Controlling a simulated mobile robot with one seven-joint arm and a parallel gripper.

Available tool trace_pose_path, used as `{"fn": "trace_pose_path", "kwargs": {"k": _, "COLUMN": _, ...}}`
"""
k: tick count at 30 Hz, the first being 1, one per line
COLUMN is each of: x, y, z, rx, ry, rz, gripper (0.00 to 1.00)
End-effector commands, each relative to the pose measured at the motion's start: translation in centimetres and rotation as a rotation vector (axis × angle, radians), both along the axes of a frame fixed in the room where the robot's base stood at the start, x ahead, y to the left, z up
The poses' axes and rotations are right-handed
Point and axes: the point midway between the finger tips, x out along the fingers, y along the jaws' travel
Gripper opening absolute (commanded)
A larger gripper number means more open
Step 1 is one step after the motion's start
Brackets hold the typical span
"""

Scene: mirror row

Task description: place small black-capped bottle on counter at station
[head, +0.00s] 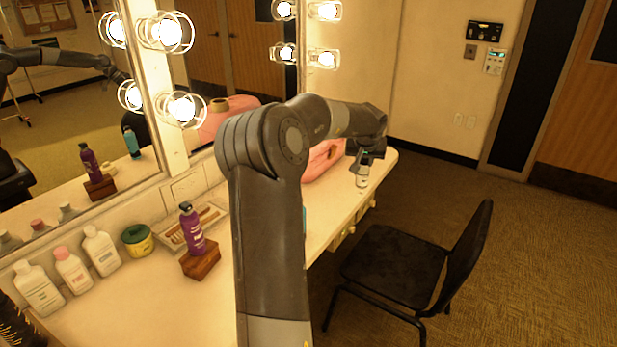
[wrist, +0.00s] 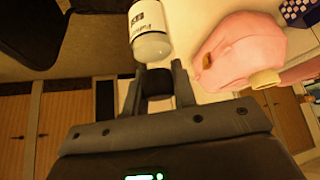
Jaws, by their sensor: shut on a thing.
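The small black-capped bottle (head: 362,178) hangs upright below my gripper (head: 366,152) near the far right end of the counter (head: 335,215) in the head view. In the wrist view its pale, labelled body (wrist: 150,36) shows beyond the fingers. My gripper (wrist: 158,88) is shut on its black cap (wrist: 157,84), one finger on each side. The bottle's base appears close to the counter top near its front edge; I cannot tell whether it touches.
A pink rounded object (head: 322,162) lies beside the bottle, also in the wrist view (wrist: 243,50). A black chair (head: 400,265) stands before the counter. A purple bottle (head: 192,230) on a wooden block (head: 201,262) and several white bottles stand left. The mirror (head: 60,130) repeats things.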

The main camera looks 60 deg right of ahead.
Motion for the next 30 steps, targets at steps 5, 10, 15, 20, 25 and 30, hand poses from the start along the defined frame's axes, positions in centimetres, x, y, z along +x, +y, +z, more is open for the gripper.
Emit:
{"fn": "trace_pose_path", "kwargs": {"k": 5, "x": 0.1, "y": 0.1, "z": -3.8, "rx": 0.002, "ry": 0.002, "rz": -0.001, "gripper": 0.00}}
{"fn": "trace_pose_path", "kwargs": {"k": 10, "x": 0.1, "y": 0.0, "z": -7.4, "rx": 0.003, "ry": 0.001, "rz": -0.001, "gripper": 0.00}}
{"fn": "trace_pose_path", "kwargs": {"k": 15, "x": 0.8, "y": 0.0, "z": -9.4, "rx": 0.000, "ry": 0.001, "rz": 0.003, "gripper": 0.00}}
{"fn": "trace_pose_path", "kwargs": {"k": 20, "x": 3.9, "y": 0.0, "z": -11.5, "rx": 0.002, "ry": 0.004, "rz": 0.005, "gripper": 0.00}}
{"fn": "trace_pose_path", "kwargs": {"k": 25, "x": 7.8, "y": 0.0, "z": -13.8, "rx": -0.001, "ry": 0.004, "rz": 0.005, "gripper": 0.00}}
{"fn": "trace_pose_path", "kwargs": {"k": 30, "x": 10.7, "y": -0.1, "z": -15.5, "rx": 0.000, "ry": 0.004, "rz": 0.004, "gripper": 0.00}}
